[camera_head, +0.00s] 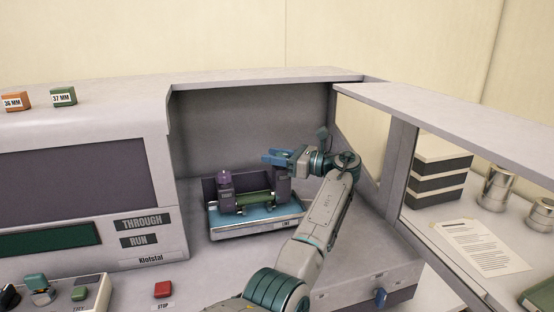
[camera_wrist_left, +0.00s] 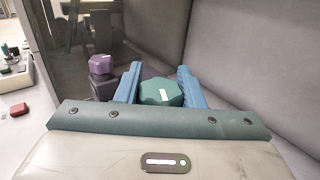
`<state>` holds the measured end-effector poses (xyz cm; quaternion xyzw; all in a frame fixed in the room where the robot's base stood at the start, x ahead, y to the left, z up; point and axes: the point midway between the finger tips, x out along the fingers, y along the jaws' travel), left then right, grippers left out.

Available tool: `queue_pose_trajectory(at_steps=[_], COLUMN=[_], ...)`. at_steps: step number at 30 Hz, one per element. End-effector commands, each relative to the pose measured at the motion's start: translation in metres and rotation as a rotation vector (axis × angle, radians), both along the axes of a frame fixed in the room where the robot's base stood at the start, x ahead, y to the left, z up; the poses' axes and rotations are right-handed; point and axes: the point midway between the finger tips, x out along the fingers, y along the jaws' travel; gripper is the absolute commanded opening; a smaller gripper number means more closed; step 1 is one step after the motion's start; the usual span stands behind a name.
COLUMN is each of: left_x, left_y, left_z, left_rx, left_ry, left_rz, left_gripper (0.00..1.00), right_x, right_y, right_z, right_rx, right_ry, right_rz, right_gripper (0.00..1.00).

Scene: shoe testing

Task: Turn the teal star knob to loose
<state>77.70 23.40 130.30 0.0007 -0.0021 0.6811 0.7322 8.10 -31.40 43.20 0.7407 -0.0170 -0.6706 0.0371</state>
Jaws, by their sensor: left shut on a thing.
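The teal star knob (camera_wrist_left: 160,92) sits between my two blue fingers in the left wrist view, with a small white mark on its top face. My left gripper (camera_head: 275,157) is shut on it, at the right post (camera_head: 282,188) of the fixture in the recess; it also shows in the left wrist view (camera_wrist_left: 162,84). In the head view my gripper hides the knob. The mark's meaning, tight or loose, cannot be read. A purple knob (camera_head: 224,177) tops the left post; it also shows in the left wrist view (camera_wrist_left: 101,64). My right gripper is not in view.
The fixture stands on a blue-topped tray (camera_head: 258,221) inside the grey recess, whose walls (camera_head: 250,120) rise close behind and beside my gripper. A red STOP button (camera_head: 163,289) is at the front left.

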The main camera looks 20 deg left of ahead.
Motion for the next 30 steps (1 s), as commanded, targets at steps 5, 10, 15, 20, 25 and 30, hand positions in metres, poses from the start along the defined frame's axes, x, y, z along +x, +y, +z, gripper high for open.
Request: queue_pose_trajectory(at_steps=[5, 10, 15, 20, 25, 30], left_x=[-0.0017, -0.0031, -0.0039, -0.0044, -0.0045, -0.0045], left_y=[0.0014, 0.0013, 0.001, 0.0009, 0.0009, 0.0009], left_z=[-0.003, -0.0036, -0.0044, -0.0048, -0.0055, -0.0061], left_rx=[-0.001, -0.002, -0.003, -0.005, -0.005, -0.005], left_ry=[0.003, 0.004, 0.005, 0.006, 0.008, 0.008], left_rz=[0.094, 0.151, 0.181, 0.193, 0.195, 0.194], left_gripper=[0.12, 0.12, 0.12, 0.12, 0.12, 0.12], right_x=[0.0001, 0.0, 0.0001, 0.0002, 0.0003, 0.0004], right_y=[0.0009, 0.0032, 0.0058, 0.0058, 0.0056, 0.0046], right_z=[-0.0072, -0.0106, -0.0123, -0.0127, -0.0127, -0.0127], right_rx=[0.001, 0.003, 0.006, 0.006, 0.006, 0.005], right_ry=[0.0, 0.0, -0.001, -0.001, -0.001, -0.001], right_rz=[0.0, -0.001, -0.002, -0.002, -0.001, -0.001], right_gripper=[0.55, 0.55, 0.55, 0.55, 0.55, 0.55])
